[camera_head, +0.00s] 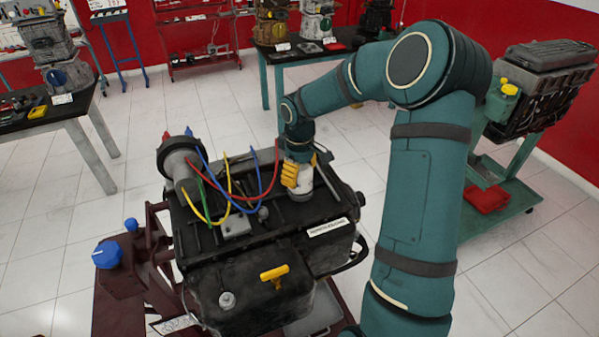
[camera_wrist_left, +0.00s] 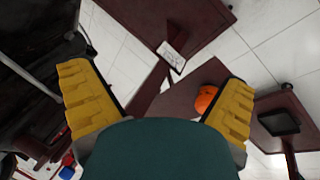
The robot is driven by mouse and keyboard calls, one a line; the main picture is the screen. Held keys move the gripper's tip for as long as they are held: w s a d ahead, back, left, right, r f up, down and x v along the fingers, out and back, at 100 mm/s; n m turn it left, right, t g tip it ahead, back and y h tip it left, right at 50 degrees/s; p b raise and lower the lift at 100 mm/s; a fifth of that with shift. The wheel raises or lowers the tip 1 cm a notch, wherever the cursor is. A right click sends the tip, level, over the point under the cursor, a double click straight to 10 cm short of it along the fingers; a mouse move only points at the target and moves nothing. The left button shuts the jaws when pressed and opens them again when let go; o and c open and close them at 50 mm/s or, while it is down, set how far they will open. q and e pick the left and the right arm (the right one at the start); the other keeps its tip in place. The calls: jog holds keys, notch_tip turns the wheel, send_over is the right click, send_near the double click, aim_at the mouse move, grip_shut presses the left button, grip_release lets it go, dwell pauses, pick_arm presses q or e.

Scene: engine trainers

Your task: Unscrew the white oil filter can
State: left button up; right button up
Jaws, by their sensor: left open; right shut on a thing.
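The white oil filter can (camera_head: 301,192) stands upright on top of the black engine (camera_head: 250,285), near its far right part. My right gripper (camera_head: 297,174) reaches down from above and is shut on the can. Its yellow fingers cover the can's upper part, so only the lower part shows. Whether the can's base still touches its seat I cannot tell. My left gripper (camera_wrist_left: 155,85) is open and empty in the left wrist view, its yellow fingers wide apart. It is not seen in the head view.
Coloured cables (camera_head: 240,185) arch over the engine, left of my right gripper. An orange round part (camera_wrist_left: 205,98) shows near my left gripper. Benches with other engines stand around; white floor lies between.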

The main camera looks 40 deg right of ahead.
dwell(0.4)
jog(key=o, duration=1.2)
jog(key=shift+r, duration=0.15)
notch_tip(320, 180, up, 12)
jog(key=shift+f, duration=0.1)
